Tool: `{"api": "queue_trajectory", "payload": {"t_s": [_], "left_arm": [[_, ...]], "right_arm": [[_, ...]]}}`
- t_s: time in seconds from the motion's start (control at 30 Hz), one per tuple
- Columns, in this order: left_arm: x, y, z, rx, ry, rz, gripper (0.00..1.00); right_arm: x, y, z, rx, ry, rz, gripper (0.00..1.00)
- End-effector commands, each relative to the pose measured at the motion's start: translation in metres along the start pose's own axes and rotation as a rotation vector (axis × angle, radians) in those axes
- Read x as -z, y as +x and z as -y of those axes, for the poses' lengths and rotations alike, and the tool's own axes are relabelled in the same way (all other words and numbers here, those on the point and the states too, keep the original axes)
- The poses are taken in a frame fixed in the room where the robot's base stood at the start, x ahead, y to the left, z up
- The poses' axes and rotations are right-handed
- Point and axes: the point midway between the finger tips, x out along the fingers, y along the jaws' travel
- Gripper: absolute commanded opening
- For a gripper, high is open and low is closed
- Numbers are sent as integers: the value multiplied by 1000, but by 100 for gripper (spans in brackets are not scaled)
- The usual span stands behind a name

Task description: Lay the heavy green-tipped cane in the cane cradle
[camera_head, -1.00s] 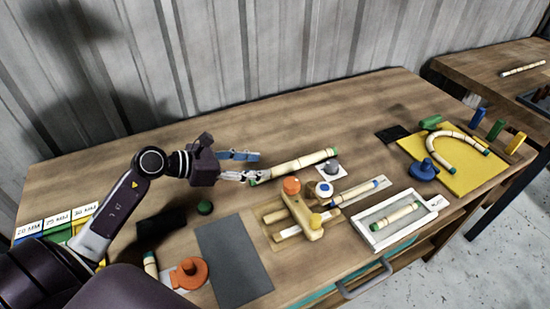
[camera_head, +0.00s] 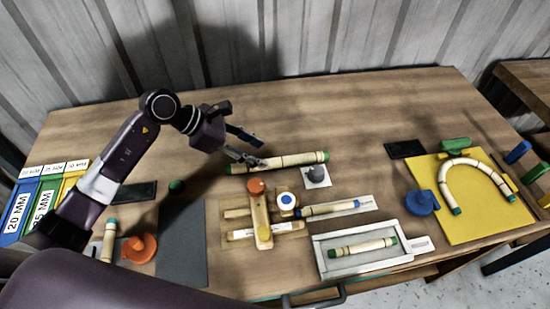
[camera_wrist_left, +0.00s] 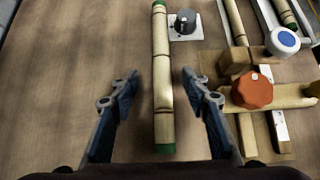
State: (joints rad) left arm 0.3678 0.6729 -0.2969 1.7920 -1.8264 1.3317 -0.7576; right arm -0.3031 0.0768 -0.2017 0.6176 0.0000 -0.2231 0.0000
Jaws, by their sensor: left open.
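A thick pale cane with green tips (camera_head: 290,160) lies on the table in front of my left gripper (camera_head: 256,152), beside a grey knob on a white plate. In the left wrist view the cane (camera_wrist_left: 162,70) runs lengthwise between the two spread fingers of my left gripper (camera_wrist_left: 159,80), with a visible gap on each side. The gripper is open and empty. A white-framed tray (camera_head: 322,272) at the front right holds another green-tipped cane (camera_head: 362,247). I cannot tell for sure which fixture is the cane cradle. My right gripper is not in view.
A wooden fixture with an orange knob (camera_head: 256,186) and a white-and-blue button (camera_head: 287,201) stands in front of the cane. A yellow board (camera_head: 490,220) with a bent cane (camera_head: 470,165) lies at right. A grey mat (camera_head: 182,250) lies at front left. The table's back is clear.

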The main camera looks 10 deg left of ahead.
Motion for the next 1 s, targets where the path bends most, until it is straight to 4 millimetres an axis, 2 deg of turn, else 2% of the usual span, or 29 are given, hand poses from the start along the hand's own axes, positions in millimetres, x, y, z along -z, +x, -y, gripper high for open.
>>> {"api": "queue_trajectory", "payload": {"t_s": [0.17, 0.33, 0.5, 0.77, 0.87, 1.0], "left_arm": [[-3, 18, 2, 2, -3, 4, 43], [-4, 40, 4, 4, -4, 5, 43], [-2, 60, 3, 1, -3, 4, 43], [-1, 64, 2, 0, 0, 2, 43], [-1, 64, 2, -1, 0, 2, 35], [-1, 64, 2, -1, 0, 2, 20]], "right_arm": [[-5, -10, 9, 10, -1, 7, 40], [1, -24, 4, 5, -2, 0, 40], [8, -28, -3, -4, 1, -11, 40], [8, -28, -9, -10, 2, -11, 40], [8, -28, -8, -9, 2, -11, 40], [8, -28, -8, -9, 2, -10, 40]]}}
